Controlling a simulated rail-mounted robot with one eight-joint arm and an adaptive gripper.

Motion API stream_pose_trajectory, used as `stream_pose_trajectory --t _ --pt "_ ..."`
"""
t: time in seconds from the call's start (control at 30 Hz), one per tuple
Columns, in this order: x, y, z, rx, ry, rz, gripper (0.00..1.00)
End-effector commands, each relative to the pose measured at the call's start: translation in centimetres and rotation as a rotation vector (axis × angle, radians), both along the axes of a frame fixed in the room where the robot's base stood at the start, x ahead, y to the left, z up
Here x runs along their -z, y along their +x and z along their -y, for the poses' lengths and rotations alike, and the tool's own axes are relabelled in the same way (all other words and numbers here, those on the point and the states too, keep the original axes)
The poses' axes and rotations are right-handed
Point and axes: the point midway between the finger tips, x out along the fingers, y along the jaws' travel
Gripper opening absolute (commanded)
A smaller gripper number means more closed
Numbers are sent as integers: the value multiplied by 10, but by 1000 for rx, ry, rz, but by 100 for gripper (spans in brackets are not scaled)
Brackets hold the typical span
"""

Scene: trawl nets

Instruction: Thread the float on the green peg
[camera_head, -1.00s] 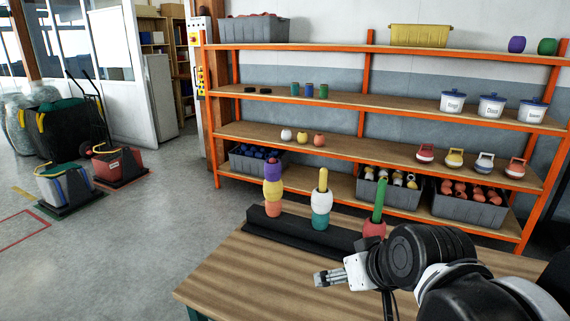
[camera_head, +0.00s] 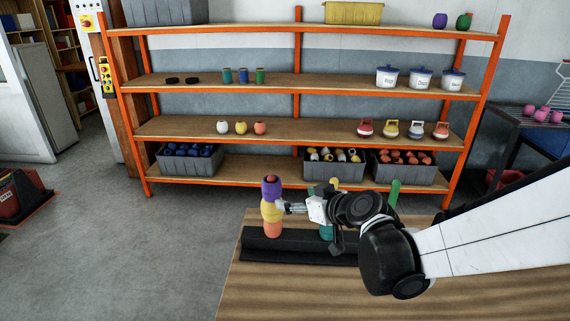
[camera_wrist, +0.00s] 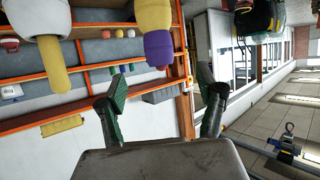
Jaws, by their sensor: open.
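The green peg (camera_head: 395,191) stands upright at the right of the black peg base (camera_head: 262,244); its lower part is hidden behind my arm. The left peg carries an orange float (camera_head: 272,229), a yellow float (camera_head: 271,211) and a purple float (camera_head: 270,189) on top. The middle peg's green float (camera_head: 326,233) is mostly hidden by my gripper (camera_head: 284,206). My gripper is open and empty, its fingertips close to the left stack at yellow-float height. In the wrist view, no float is between its fingers (camera_wrist: 162,103); the purple float (camera_wrist: 158,48) lies just beyond.
The wooden table (camera_head: 300,290) is clear in front of the base. Behind stands an orange-framed shelf (camera_head: 300,84) with loose white (camera_head: 223,127), yellow (camera_head: 241,127) and orange floats (camera_head: 260,127), lidded pots and grey crates (camera_head: 190,160). Open floor is at left.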

Motion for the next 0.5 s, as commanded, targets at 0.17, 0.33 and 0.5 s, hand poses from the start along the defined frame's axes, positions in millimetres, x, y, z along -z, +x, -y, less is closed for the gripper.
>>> stream_pose_trajectory --t 0.17,0.33,0.5 --pt "1 7 -3 -5 4 17 69" --pt "7 18 -11 -6 2 16 69" --pt "16 36 -22 -7 3 16 69"
